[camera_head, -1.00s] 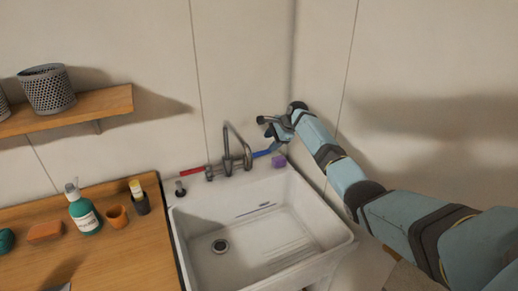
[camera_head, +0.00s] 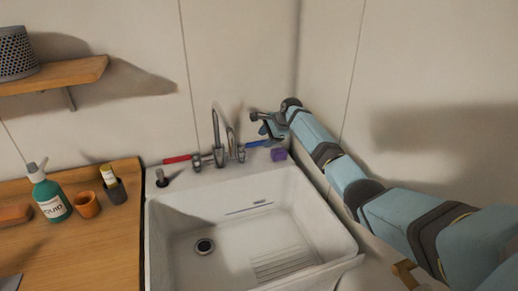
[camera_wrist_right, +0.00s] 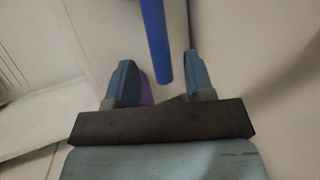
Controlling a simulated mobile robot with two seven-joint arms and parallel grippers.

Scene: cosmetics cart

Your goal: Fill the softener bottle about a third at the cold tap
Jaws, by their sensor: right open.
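The tap (camera_head: 218,140) stands at the back of the white sink (camera_head: 158,235), with a red lever (camera_head: 177,159) on its left and a blue lever (camera_head: 258,143) on its right. My right gripper (camera_head: 264,124) is open and empty at the blue lever. In the right wrist view the blue lever (camera_wrist_right: 155,45) reaches between the spread fingers of the gripper (camera_wrist_right: 161,68), with gaps on both sides. No water stream can be made out. I cannot identify a softener bottle in these views. My left gripper is out of view.
A green pump bottle (camera_head: 50,200), an orange cup (camera_head: 87,205) and a dark holder (camera_head: 116,191) stand on the wooden counter (camera_head: 95,250). Walls close off the back and right.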

